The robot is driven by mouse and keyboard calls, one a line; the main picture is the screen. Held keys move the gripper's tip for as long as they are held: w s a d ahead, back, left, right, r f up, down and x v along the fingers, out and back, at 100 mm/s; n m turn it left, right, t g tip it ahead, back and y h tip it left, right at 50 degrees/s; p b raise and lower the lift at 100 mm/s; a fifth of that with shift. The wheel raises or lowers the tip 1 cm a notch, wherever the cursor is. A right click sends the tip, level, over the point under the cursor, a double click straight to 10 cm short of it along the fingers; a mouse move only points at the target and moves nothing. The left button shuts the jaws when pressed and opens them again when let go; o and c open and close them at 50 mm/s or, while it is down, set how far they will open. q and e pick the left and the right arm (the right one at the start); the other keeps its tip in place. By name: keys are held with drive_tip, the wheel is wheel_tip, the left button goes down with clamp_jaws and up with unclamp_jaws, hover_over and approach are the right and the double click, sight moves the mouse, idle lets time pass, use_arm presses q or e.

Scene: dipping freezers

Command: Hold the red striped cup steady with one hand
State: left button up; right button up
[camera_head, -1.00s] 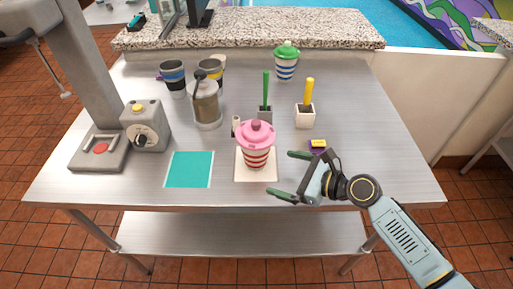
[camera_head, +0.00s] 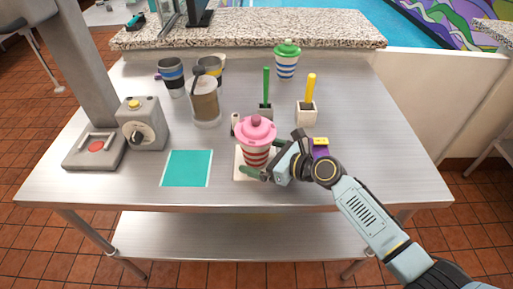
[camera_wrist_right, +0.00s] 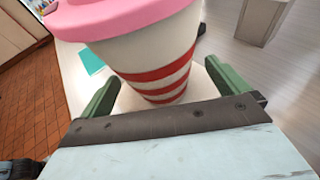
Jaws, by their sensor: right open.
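The red striped cup (camera_head: 256,155) has a pink lid and stands upright on a pale square mat (camera_head: 241,173) near the table's front. My right gripper (camera_head: 262,172) is at the cup's right front side. In the right wrist view the cup (camera_wrist_right: 155,65) stands between the two green fingers (camera_wrist_right: 158,88), one on each side. The fingers are open, with a gap visible at the left finger. Contact on the far side is hard to tell. My left gripper is not in view.
A teal square (camera_head: 187,168) lies left of the cup. Behind it stand a grey pot with a green handle (camera_head: 266,85), a white pot with a yellow handle (camera_head: 310,88) and a pump bottle (camera_head: 205,102). A purple and yellow block (camera_head: 320,147) is close behind my right wrist.

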drive_tip(key=shift+w+a+f, duration=0.1)
drive_tip(key=shift+w+a, duration=0.15)
drive_tip(key=shift+a, duration=0.05)
drive_tip(key=c, duration=1.5)
drive_tip(key=shift+c, duration=0.2)
